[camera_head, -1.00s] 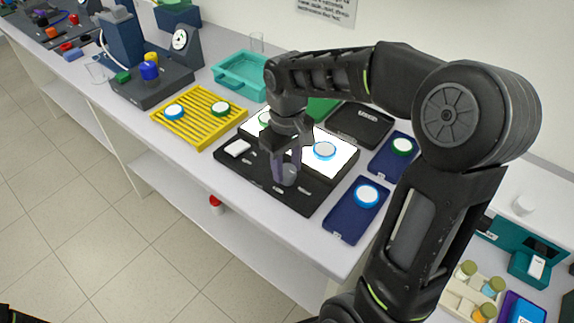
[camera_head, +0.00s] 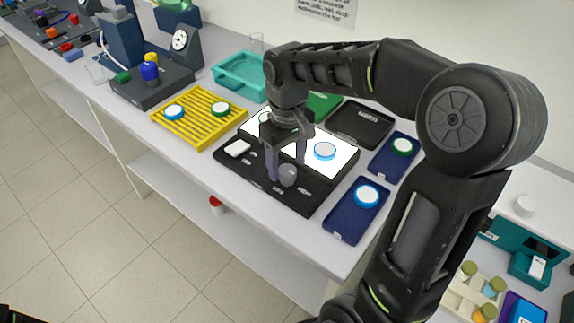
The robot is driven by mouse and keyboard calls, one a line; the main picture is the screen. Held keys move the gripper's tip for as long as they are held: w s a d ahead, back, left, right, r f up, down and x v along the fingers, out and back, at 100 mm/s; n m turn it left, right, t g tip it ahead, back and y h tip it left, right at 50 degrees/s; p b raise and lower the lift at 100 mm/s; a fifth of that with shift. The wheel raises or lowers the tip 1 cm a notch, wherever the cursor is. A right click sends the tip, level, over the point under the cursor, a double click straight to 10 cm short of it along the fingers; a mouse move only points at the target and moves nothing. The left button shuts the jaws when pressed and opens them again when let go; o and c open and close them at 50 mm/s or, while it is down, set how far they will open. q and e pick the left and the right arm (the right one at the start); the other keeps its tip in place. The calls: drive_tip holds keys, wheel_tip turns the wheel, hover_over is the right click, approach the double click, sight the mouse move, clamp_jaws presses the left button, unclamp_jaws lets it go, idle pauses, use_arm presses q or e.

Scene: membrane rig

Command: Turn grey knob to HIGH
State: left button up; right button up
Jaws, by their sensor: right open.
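The grey knob (camera_head: 288,176) is a small round knob on the front part of a black panel (camera_head: 250,178). The panel has a lit white area (camera_head: 341,161) at its back and small pale labels near the knob, too small to read. My right gripper (camera_head: 286,168) points down over the panel with its fingers apart. One finger is left of the knob and the other stands behind it to the right. I cannot tell whether either finger touches it. The knob's pointer direction cannot be made out. My left gripper is not in view.
A blue-ringed dish (camera_head: 325,151) lies on the lit area. A yellow rack (camera_head: 190,133) stands to the left, blue trays (camera_head: 344,222) to the right, and a black tray (camera_head: 372,118) behind. My right arm covers much of the right side.

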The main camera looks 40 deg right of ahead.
sight(287, 170)
wheel_tip(287, 170, up, 6)
drive_tip(key=shift+r, duration=0.1)
idle(0.7)
